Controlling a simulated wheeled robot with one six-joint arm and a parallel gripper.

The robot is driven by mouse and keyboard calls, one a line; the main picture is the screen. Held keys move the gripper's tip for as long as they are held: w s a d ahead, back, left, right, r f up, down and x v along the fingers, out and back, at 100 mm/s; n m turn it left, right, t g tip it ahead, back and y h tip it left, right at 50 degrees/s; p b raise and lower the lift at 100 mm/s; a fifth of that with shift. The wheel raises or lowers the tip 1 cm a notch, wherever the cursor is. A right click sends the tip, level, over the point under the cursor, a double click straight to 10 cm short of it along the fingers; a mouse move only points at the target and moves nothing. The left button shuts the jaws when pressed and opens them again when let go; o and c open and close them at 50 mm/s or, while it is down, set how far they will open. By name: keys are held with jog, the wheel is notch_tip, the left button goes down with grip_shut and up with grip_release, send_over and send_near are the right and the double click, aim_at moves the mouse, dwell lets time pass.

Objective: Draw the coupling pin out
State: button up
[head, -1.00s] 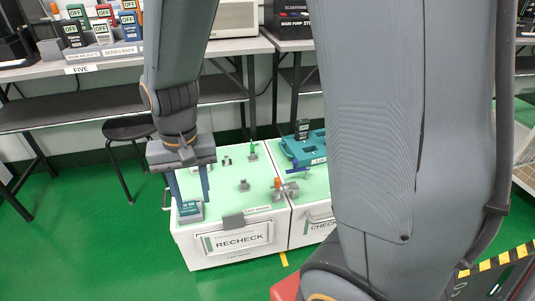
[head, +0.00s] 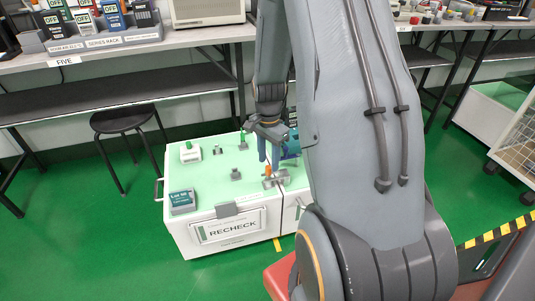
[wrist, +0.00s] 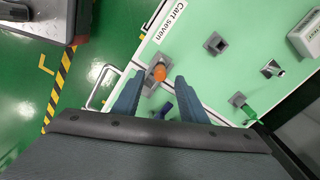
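The coupling pin shows as an orange knob (head: 268,170) in a grey coupling bracket (head: 281,179) at the seam between two white carts. In the wrist view, the orange knob (wrist: 158,73) sits in the grey bracket (wrist: 148,86), ahead of and between my fingers. My gripper (head: 268,154) hangs with its fingers down over the coupling. In the wrist view, my gripper (wrist: 159,79) is open, one blue-grey finger on each side of the knob's line. No finger visibly touches the knob. The pin's shaft is hidden in the bracket.
The RECHECK cart (head: 215,210) has a green top with a tester (head: 182,200), a white block (head: 190,152), and small grey and green fittings. A blue-teal tray (head: 291,146) is partly hidden behind my arm. A stool (head: 123,120) stands left.

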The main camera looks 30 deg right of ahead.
aim_at(269, 166)
jog(key=shift+f+b, duration=0.6)
jog(key=shift+f, duration=1.75)
grip_shut()
